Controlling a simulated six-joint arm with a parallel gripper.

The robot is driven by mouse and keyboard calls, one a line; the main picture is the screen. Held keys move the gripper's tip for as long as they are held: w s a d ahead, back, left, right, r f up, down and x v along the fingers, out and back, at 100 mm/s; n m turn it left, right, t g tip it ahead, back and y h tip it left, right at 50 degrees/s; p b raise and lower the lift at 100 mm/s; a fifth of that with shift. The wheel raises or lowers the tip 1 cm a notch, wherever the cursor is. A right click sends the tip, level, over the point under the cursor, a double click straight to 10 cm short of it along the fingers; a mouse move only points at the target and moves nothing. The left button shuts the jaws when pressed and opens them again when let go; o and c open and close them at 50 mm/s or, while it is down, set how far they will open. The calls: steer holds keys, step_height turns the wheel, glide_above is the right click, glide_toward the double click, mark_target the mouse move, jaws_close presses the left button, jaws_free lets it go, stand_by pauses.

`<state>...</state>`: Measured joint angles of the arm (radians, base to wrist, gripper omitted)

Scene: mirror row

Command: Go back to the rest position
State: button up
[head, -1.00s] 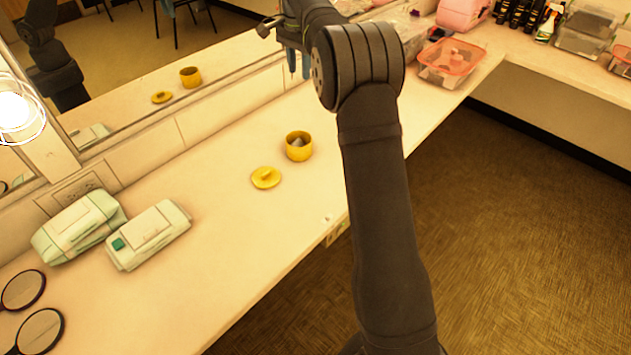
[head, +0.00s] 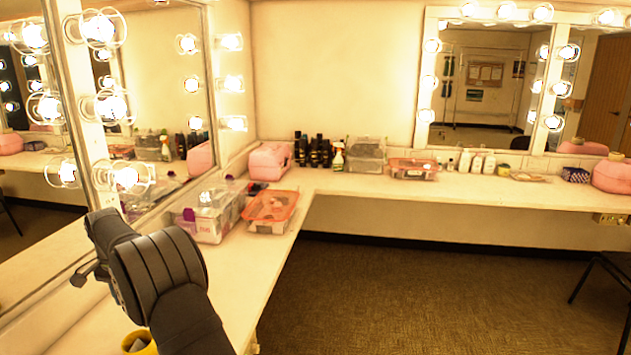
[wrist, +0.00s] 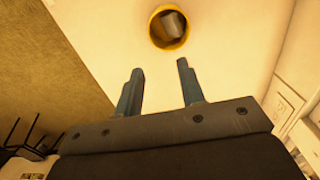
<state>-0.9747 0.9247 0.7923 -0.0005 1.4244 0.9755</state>
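My gripper (wrist: 160,66) is open and empty in the wrist view, its two blue-grey fingers apart. It hangs over the pale counter (wrist: 225,45). A yellow pot (wrist: 156,37) stands open beyond the fingertips, with a grey object (wrist: 174,25) inside; the fingers do not touch it. In the head view, the pot (head: 130,341) shows at the bottom edge, partly hidden behind my dark arm. The pot's yellow lid is out of view now.
The lit mirror (head: 150,75) stands close to the left of my arm. A clear box (head: 212,216) and an orange-lidded box (head: 270,208) stand farther along the counter. A pink case (head: 268,162) and bottles (head: 318,152) are in the corner.

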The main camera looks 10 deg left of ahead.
step_height(320, 180, down, 6)
steer(key=shift+r, duration=0.25)
stand_by(0.5)
